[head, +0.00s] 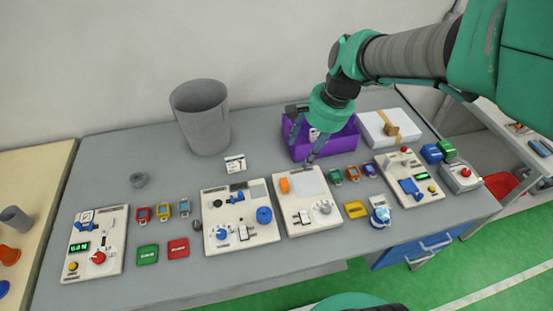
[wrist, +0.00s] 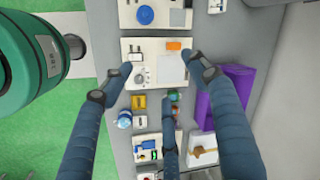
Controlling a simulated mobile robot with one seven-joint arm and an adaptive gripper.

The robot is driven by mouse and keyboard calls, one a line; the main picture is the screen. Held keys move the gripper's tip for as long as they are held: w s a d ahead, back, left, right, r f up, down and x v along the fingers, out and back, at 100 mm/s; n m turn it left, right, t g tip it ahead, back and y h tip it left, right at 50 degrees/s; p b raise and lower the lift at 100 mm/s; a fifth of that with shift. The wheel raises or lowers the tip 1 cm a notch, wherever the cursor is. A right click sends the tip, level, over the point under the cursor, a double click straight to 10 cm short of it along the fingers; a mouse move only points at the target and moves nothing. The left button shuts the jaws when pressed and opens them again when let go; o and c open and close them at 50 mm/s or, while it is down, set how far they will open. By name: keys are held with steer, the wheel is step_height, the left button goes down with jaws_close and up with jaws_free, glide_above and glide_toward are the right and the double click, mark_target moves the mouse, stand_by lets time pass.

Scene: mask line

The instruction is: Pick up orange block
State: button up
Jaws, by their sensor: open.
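The orange block (head: 284,185) lies at the upper left of a cream panel (head: 327,229) near the middle of the table. It also shows in the wrist view (wrist: 173,45), at the top edge of the same panel, between and beyond my fingers. My gripper (head: 312,155) is open and empty. In the head view it is above the table by the purple bin, to the right of the block. In the wrist view my gripper (wrist: 158,75) has its fingers spread wide over the panel, apart from the block.
A purple bin (head: 341,143) stands behind the panel, with a white box (head: 372,129) to its right. A grey bin (head: 201,117) stands at the back left. Other cream panels flank the middle one (head: 241,239). Small coloured items and yellow block (head: 355,209) lie right of it.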

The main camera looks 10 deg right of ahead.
steer(key=w+d+f+m+g+y, duration=0.1)
steer(key=w+f+m, duration=0.3)
steer(key=f, duration=0.4)
steer(key=w+d+f+m+g+y, duration=0.1)
steer(key=w+d+f+m, duration=0.1)
steer(key=w+f+m, duration=0.2)
step_height(320, 180, down, 5)
steer(key=w, duration=0.3)
steer(key=shift+d+f+m+p, duration=0.15)
steer(key=shift+m+p, duration=0.25)
steer(key=shift+f, duration=0.15)
steer(key=b, duration=0.1)
glide_above(286, 182)
steer(key=d, duration=0.2)
step_height(286, 182, down, 8)
steer(key=shift+d+r, duration=0.15)
steer(key=shift+r, duration=0.05)
steer(key=shift+f, duration=0.1)
steer(key=shift+a+b+x, duration=0.1)
steer(key=shift+b+x, duration=0.35)
steer(key=shift+x, duration=0.85)
steer(key=shift+a+b+x, duration=0.15)
steer(key=shift+b+x, duration=0.25)
steer(key=shift+x, duration=0.85)
